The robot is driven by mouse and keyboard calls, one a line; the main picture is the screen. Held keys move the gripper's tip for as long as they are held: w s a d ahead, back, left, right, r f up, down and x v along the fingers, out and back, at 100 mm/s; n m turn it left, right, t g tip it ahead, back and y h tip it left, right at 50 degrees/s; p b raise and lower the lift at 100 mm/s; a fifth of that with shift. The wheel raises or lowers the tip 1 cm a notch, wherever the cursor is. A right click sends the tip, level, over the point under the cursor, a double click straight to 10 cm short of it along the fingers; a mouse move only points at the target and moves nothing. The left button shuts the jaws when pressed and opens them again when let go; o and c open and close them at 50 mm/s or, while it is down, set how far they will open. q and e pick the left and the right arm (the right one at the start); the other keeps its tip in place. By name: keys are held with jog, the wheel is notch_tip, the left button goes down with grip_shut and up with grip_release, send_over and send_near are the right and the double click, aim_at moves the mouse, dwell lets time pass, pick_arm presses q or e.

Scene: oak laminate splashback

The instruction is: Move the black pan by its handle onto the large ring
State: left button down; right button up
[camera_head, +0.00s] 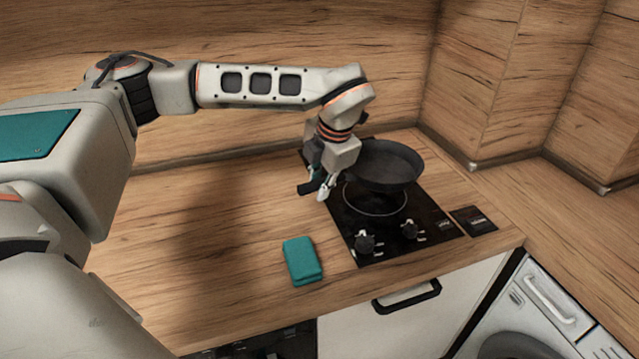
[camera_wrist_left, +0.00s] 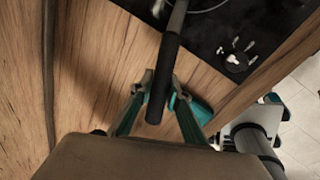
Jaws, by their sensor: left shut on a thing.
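The black pan (camera_head: 388,168) is over the far part of the black hob (camera_head: 345,222), and looks raised a little above it. The large ring (camera_head: 372,210) shows as a thin pale circle on the hob, partly hidden below the pan. My left gripper (camera_head: 322,190) is shut on the pan's handle, to the left of the pan. In the left wrist view the dark handle (camera_wrist_left: 165,62) runs between the two fingers of this gripper (camera_wrist_left: 158,90). The pan's bowl is out of that view.
A teal block (camera_head: 302,261) lies on the wooden worktop left of the hob. Two black knobs (camera_head: 365,243) stand on the hob's front part. A small dark plate (camera_head: 474,220) is at its right. Wooden walls close off the back and right. The worktop's left part is clear.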

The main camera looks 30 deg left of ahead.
pick_arm(q)
jog(key=shift+f+b, duration=0.4)
jog(key=shift+f, duration=0.35)
jog(key=shift+f+b, duration=0.65)
jog(key=shift+f, duration=0.5)
jog(key=shift+w+f+b, duration=0.1)
jog(key=shift+f+b, duration=0.4)
jog(key=shift+f, duration=0.5)
pick_arm(e)
jog(key=f, duration=0.3)
jog(key=shift+s+a+f, duration=0.1)
jog(key=shift+a, duration=0.25)
jog(key=shift+r, duration=0.45)
pick_arm(q)
jog(key=shift+f, duration=0.1)
pick_arm(e)
jog(key=shift+f, duration=0.25)
pick_arm(q)
jog(key=shift+f, duration=0.45)
